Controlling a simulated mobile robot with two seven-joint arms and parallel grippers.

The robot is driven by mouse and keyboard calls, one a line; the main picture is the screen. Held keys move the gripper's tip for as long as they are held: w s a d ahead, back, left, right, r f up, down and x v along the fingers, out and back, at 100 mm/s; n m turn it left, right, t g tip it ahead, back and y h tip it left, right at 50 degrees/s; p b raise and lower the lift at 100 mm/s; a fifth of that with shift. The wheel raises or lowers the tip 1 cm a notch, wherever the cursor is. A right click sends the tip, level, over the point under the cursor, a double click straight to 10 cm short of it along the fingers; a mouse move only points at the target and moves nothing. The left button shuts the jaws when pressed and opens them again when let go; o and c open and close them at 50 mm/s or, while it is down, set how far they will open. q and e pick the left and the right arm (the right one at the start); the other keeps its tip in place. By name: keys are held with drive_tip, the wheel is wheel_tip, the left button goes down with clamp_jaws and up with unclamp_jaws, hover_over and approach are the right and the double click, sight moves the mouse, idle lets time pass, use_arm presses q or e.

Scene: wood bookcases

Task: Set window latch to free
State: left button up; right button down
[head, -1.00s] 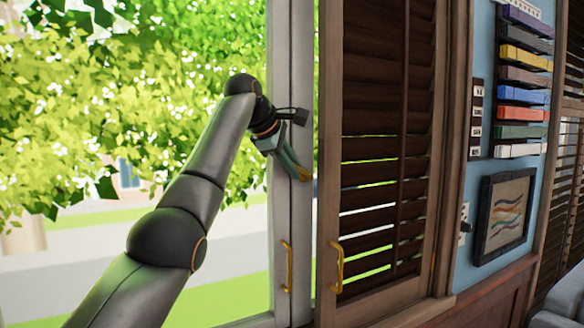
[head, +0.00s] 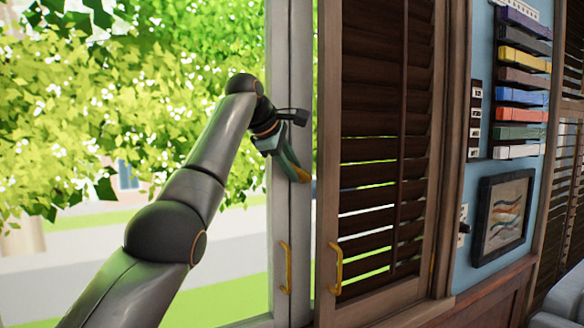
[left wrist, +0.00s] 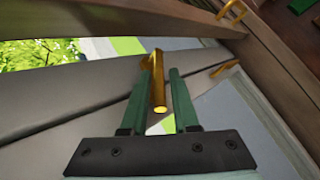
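The window latch is a gold handle on the pale window frame (head: 278,210). In the head view only a small gold part of the latch (head: 303,176) shows at my left gripper's fingertips. In the left wrist view the latch handle (left wrist: 158,88) lies between the two green fingers of my left gripper (left wrist: 162,75). It is close beside the left finger, with a narrow gap to the right finger. The fingers are apart around the handle. In the head view my left gripper (head: 292,160) hides most of the latch. My right gripper is not in view.
Two gold pull handles, one on the window (head: 286,267) and one on the dark louvred shutter (head: 337,268), sit below the latch. The shutter stands close to the right of my gripper. A framed picture (head: 503,215) hangs farther right.

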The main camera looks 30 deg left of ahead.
use_arm(q)
drive_tip(key=shift+s+r, duration=0.2)
drive_tip(key=shift+r, duration=0.05)
drive_tip(key=b+v, duration=0.1)
drive_tip(key=v, duration=1.1)
drive_tip(key=shift+w, duration=0.1)
